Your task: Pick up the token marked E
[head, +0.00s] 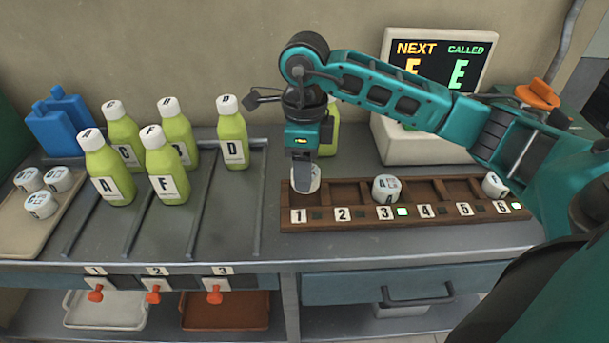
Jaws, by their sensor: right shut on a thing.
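My right gripper (303,184) reaches down over slot 1 of the brown wooden rack (455,218) and is shut on a white token (315,179). The gripper covers the token's face, so I cannot read its mark. I cannot tell whether the token still touches the slot. A token marked A (386,188) sits in slot 3 and a token marked F (494,185) in slot 6. A screen (455,60) shows a green E under CALLED; my right arm partly hides the letter under NEXT. My left gripper is not in view.
Labelled green bottles, including A (110,180), F (168,180) and D (233,140), stand in lanes at left. Another bottle (332,130) is behind my gripper. A tray (15,240) holds several white tokens (40,205). Small lights by slots 3 and 6 glow green.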

